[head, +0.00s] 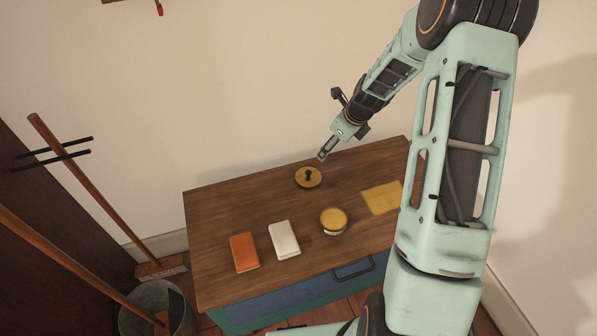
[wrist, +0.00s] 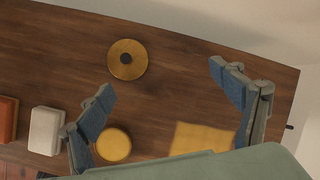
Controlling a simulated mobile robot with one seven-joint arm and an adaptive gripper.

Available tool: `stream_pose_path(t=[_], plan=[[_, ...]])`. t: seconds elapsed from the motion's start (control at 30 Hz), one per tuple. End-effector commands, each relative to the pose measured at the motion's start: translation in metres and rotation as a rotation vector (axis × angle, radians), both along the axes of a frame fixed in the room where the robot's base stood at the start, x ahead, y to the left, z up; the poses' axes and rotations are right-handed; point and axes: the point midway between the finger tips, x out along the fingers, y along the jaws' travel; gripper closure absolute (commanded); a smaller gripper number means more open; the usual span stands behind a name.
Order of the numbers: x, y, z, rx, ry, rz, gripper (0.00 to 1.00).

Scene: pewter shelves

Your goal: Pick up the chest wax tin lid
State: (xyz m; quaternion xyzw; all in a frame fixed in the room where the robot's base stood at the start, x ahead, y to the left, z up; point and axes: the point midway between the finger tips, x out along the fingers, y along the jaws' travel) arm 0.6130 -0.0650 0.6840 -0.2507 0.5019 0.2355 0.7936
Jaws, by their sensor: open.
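The chest wax tin lid (head: 309,178) looks like a flat golden disc with a dark knob in the middle. It lies on the wooden chest top (head: 235,205) near the back edge. In the wrist view the lid (wrist: 127,72) is at the upper left, just beyond the left fingertip. A round tin with a golden top (head: 333,218) stands nearer the front. My gripper (head: 323,155) is above the chest, a little right of the lid in the head view. In the wrist view its blue-padded fingers (wrist: 163,82) are wide apart and empty.
An orange block (head: 244,253), a white block (head: 284,240) and a yellow cloth (head: 382,198) lie on the chest. A wall stands close behind it. A broom (head: 90,190) and a bucket (head: 150,305) are at the left. The chest top's back left is clear.

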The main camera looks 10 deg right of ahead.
Motion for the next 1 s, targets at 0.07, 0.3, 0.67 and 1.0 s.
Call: stream_pose_path(t=[0.07, 0.3, 0.67, 1.0], plan=[[-0.010, 0.016, -0.027, 0.063, 0.044, -0.043, 0.14], [-0.018, 0.039, -0.055, 0.136, 0.094, -0.097, 0.14], [-0.003, 0.049, -0.097, 0.136, 0.092, -0.098, 0.14], [0.004, 0.064, -0.138, 0.136, 0.093, -0.098, 0.14]])
